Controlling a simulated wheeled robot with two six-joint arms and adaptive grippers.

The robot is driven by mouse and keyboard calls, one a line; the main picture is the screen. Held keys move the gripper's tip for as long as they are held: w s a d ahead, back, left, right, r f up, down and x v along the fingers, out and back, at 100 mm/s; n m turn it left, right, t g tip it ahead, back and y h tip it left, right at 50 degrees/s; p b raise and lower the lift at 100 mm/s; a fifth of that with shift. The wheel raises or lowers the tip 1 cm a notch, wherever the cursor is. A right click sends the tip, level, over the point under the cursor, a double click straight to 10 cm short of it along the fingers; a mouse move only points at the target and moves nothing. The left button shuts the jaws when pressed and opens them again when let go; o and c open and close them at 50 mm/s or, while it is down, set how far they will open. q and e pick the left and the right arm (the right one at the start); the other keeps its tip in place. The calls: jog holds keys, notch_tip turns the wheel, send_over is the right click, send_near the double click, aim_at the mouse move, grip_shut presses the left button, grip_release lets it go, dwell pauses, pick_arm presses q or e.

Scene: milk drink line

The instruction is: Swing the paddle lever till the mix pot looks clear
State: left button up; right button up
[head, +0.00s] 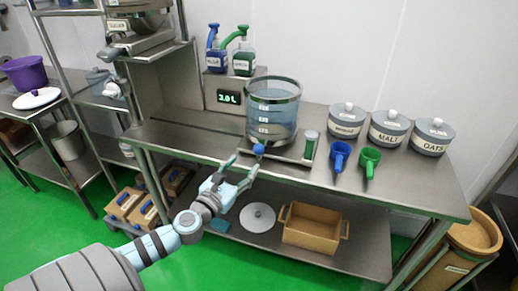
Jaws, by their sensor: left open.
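The mix pot (273,97) is a clear, dark-rimmed vessel with white level marks, standing on a steel base on the bench. Its lower part looks bluish; I cannot tell whether anything is mixed in it. A blue ball knob (258,149), apparently the end of the paddle lever, shows at the pot's front foot. The rest of the lever is hidden or too small to make out. My left gripper (245,167) is open at the bench's front edge, its fingers spread just below and beside the knob. I cannot tell whether it touches the knob. My right gripper is out of view.
Behind the pot are a display reading 2.0 L (229,98) and blue and green pump bottles (243,62). Blue (340,155) and green (370,160) scoops and several lidded jars (388,128) stand farther right.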

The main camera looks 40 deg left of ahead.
aim_at(256, 152)
pick_arm(q)
jog(key=w, duration=0.3)
jog(key=w+a+p, duration=0.1)
jog(key=w, duration=0.6)
jog(key=shift+w+a, duration=0.15)
jog(key=shift+a, duration=0.15)
grip_shut()
